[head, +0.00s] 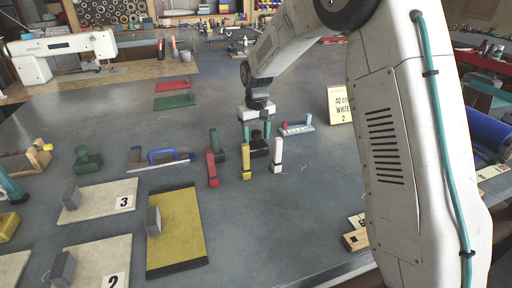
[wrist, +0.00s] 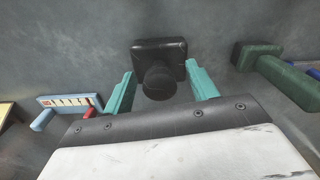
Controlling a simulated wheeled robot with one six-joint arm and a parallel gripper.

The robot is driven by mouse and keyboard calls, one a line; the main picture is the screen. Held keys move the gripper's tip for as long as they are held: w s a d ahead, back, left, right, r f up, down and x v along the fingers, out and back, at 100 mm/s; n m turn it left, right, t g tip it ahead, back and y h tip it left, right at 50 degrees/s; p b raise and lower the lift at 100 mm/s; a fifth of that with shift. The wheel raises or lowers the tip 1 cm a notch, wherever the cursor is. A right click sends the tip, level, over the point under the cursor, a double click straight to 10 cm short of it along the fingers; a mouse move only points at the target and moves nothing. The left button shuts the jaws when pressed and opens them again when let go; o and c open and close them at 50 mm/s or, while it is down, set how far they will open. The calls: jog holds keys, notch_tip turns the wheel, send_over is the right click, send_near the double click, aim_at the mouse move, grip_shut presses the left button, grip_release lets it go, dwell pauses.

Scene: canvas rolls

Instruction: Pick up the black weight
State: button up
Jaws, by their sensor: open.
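The black weight (head: 258,149) stands on the grey table in the head view, partly hidden behind the yellow and white pieces. In the wrist view the black weight (wrist: 174,50) shows a squarish base and a round knob on top. My gripper (head: 256,134) is over it, pointing down. In the wrist view my gripper (wrist: 160,76) is open, with one teal finger on each side of the knob. I cannot tell whether either finger touches it.
Red (head: 212,170), yellow (head: 246,164) and white (head: 278,156) L-shaped pieces stand close in front. A blue-and-white piece (head: 297,129) lies to the right, near a sign (head: 340,105). A yellow mat (head: 178,232) and numbered boards lie front left. The table behind is mostly clear.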

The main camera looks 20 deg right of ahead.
jog(key=shift+f, duration=0.15)
jog(key=c, duration=1)
jog(key=shift+c, duration=0.4)
